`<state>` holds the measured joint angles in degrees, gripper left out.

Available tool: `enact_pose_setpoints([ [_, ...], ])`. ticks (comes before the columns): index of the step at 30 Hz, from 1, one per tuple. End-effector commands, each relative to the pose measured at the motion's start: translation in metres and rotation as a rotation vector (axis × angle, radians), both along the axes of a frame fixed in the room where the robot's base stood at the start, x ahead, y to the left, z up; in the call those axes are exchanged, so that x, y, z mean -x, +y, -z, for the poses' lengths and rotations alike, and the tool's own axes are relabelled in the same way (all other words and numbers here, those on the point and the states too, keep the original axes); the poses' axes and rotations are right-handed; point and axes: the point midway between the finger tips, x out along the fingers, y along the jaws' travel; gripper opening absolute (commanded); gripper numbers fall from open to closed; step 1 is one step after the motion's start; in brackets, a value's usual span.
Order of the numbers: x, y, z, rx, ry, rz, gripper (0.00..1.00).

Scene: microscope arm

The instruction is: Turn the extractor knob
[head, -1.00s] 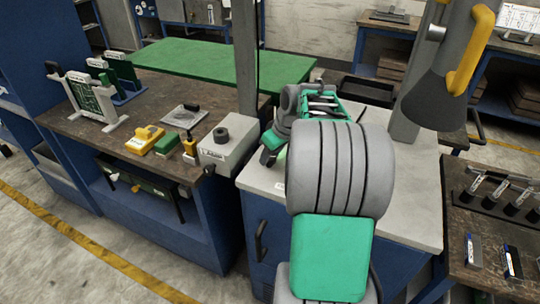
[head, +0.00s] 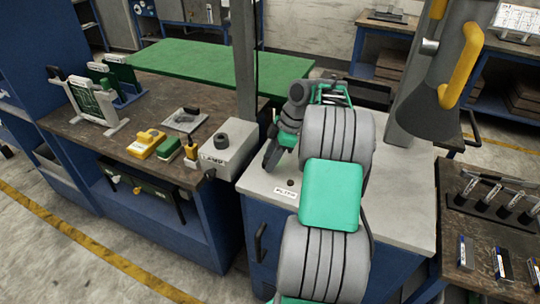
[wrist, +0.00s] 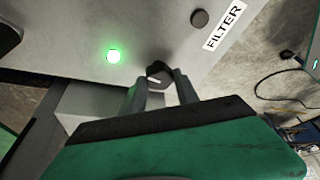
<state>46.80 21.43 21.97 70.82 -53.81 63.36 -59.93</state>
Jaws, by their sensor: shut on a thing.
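The dark knob (wrist: 156,68) is in the middle of the wrist view, on a pale grey panel. It carries a small white mark on its face. My gripper (wrist: 160,79) has its two grey fingers on either side of the knob and is shut on it. A green light (wrist: 113,56) glows on the panel to the left of the knob. A label reading FILTER (wrist: 223,27) and a dark round button (wrist: 199,18) are to the upper right. In the head view the knob is hidden behind my arm.
The grey worktop (head: 405,190) lies under my arm, with the FILTER label (head: 285,193) near its front edge. A grey hood with a yellow handle (head: 466,65) hangs at the right. A grey box with a black knob (head: 224,145) stands on the left bench.

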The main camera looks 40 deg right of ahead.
Motion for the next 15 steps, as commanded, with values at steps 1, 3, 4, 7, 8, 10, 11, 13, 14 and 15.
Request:
enact_pose_setpoints([
  [1,-0.0001,-0.0006,-0.0027,0.000,0.003,-0.033,0.00],
  [3,-0.0004,-0.0005,-0.0023,-0.001,0.002,-0.081,0.00],
  [4,-0.0005,-0.0004,-0.0024,0.000,0.002,-0.099,0.00],
  [7,-0.0009,-0.0005,-0.0021,0.000,0.001,-0.152,0.00],
  [8,-0.0010,-0.0004,-0.0019,0.000,0.001,-0.165,0.00],
  [10,-0.0009,-0.0004,-0.0014,0.000,0.002,-0.192,0.00],
  [11,-0.0010,-0.0005,-0.0014,0.000,0.002,-0.202,0.00],
  [13,-0.0012,-0.0004,-0.0011,0.001,0.001,-0.220,0.00],
  [14,-0.0013,-0.0003,-0.0009,0.000,0.002,-0.226,0.00],
  [15,-0.0013,-0.0003,-0.0008,0.000,0.002,-0.232,0.00],
])
